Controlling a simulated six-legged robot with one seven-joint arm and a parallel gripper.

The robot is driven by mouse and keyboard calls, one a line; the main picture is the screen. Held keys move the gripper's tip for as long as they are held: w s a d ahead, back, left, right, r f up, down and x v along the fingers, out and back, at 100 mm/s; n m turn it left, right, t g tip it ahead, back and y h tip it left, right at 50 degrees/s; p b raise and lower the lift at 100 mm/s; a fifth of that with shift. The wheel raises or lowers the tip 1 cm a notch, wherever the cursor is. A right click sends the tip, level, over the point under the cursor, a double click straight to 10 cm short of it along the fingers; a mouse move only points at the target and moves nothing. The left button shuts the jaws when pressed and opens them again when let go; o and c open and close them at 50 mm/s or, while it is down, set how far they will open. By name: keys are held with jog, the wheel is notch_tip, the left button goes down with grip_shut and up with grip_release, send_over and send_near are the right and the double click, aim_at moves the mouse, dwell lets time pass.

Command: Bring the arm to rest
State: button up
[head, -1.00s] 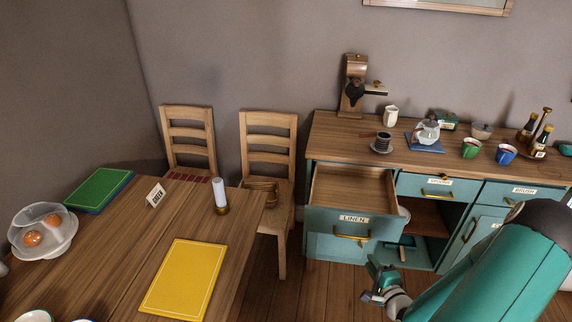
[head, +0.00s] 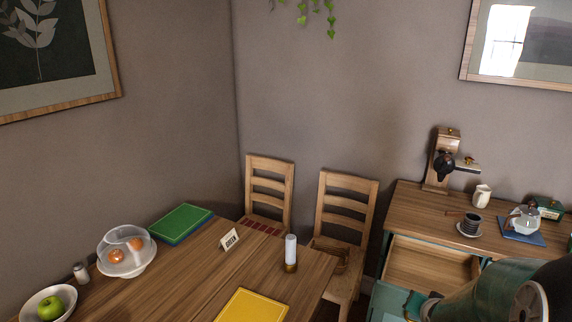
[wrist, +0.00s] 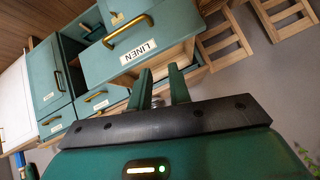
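My gripper (wrist: 160,84) shows in the wrist view with its two teal fingers apart and nothing seen between them. It is in front of the teal cabinet, close to the pulled-out drawer labelled LINEN (wrist: 135,52), with a gap that I cannot judge exactly. In the head view my teal arm reaches in from the lower right, in front of the same open drawer (head: 432,264), whose visible inside is empty. The fingertips are not clear in the head view.
The sideboard top (head: 420,205) holds a coffee grinder (head: 445,160), cup and teapot.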

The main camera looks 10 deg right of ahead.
jog(key=s+a+r+n+g+y, duration=0.1)
jog(key=s+a+r+n, duration=0.2)
jog(key=s+a+r, duration=0.2)
jog(key=s+a+r+n+g+y, duration=0.1)
jog(key=s+a+r+n, duration=0.2)
jog(key=a, duration=0.8)
jog(key=s+a+r+n+y, duration=0.1)
jog(key=s+a+r+n, duration=0.2)
jog(key=s+a+r, duration=0.3)
notch_tip(320, 180, up, 3)
jog(key=shift+s+a+g+y, duration=0.4)
jog(key=shift+a, duration=0.7)
